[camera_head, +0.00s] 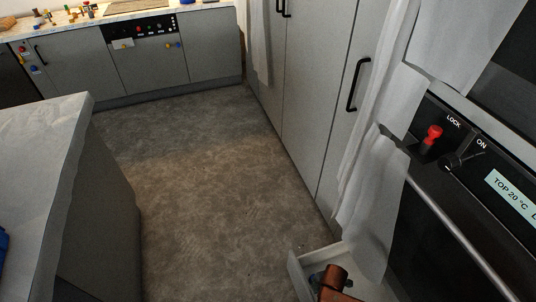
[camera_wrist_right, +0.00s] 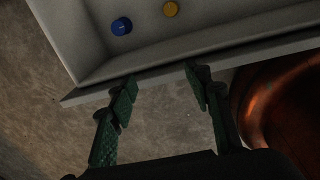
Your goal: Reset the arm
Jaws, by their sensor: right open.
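My right gripper (camera_wrist_right: 160,80) is open in the right wrist view. Its two dark green fingers are spread, with nothing seen between them but floor and the edge of a pale drawer. The fingertips are at the near rim of this open drawer (camera_wrist_right: 225,62); I cannot tell if they touch it. In the head view the drawer (camera_head: 296,272) shows at the bottom, partly cut off by the frame. My left gripper is not in view.
A copper-brown rounded thing (camera_wrist_right: 250,105) is right of the fingers. A blue round object (camera_wrist_right: 121,26) and a yellow one (camera_wrist_right: 170,9) lie in the drawer. An oven panel (camera_head: 465,160) and hanging white cloth (camera_head: 372,205) are at right. The floor (camera_head: 200,180) is clear.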

